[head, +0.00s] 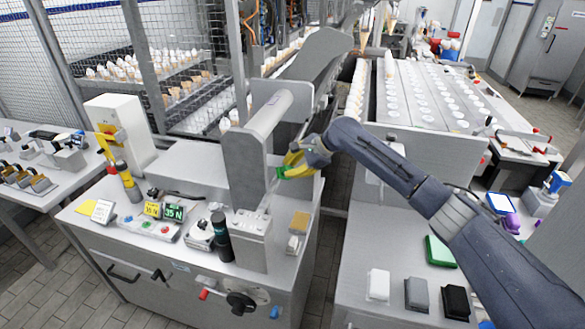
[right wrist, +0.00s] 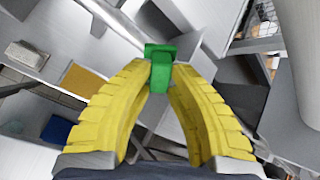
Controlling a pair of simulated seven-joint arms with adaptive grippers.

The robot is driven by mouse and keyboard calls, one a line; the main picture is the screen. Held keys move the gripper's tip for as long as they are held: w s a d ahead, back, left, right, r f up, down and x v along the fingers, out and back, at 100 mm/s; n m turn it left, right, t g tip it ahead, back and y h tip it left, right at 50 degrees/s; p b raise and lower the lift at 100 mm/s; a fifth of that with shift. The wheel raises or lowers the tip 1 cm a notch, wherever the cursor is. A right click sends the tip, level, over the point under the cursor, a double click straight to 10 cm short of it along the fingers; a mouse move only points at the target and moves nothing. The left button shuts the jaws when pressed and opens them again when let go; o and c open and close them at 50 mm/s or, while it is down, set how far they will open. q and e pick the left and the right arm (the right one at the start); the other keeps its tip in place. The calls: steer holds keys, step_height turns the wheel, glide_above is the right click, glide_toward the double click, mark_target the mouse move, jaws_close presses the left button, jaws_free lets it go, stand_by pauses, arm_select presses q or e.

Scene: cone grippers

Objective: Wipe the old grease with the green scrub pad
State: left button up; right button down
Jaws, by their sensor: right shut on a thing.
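My right gripper (head: 293,165) is shut on a green scrub pad (head: 294,173), beside the upright grey metal housing in the middle of the head view. In the right wrist view, the pad (right wrist: 160,67) sits between the tips of the yellow fingers, with a block-like part showing beyond them. I cannot tell whether the pad touches a surface. No old grease can be made out clearly in either view. My left gripper does not show.
Another flat green block (head: 440,251) lies on the right bench near white, grey and black blocks. The grey housing (head: 246,165) stands close to the gripper's left.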

steer(key=shift+a+f, duration=0.15)
steer(key=shift+f, duration=0.05)
steer(key=shift+w, duration=0.15)
steer(key=shift+w+d, duration=0.3)
steer(key=shift+w, duration=0.6)
steer(key=shift+w+d, duration=0.3)
steer(key=shift+w, duration=0.6)
steer(key=shift+s+f, duration=0.1)
steer(key=shift+s+a, duration=0.25)
steer(key=shift+s, duration=0.4)
steer(key=shift+s+a, duration=0.3)
steer(key=shift+s, duration=0.3)
steer(key=shift+s+a, duration=0.25)
steer(key=shift+s, duration=0.4)
steer(key=shift+f, duration=0.1)
steer(key=shift+w+v, duration=0.15)
steer(key=shift+v, duration=0.7)
steer(key=shift+w+v, duration=0.15)
steer(key=shift+v, duration=0.7)
steer(key=shift+d+v, duration=0.2)
steer(key=shift+v, duration=1.3)
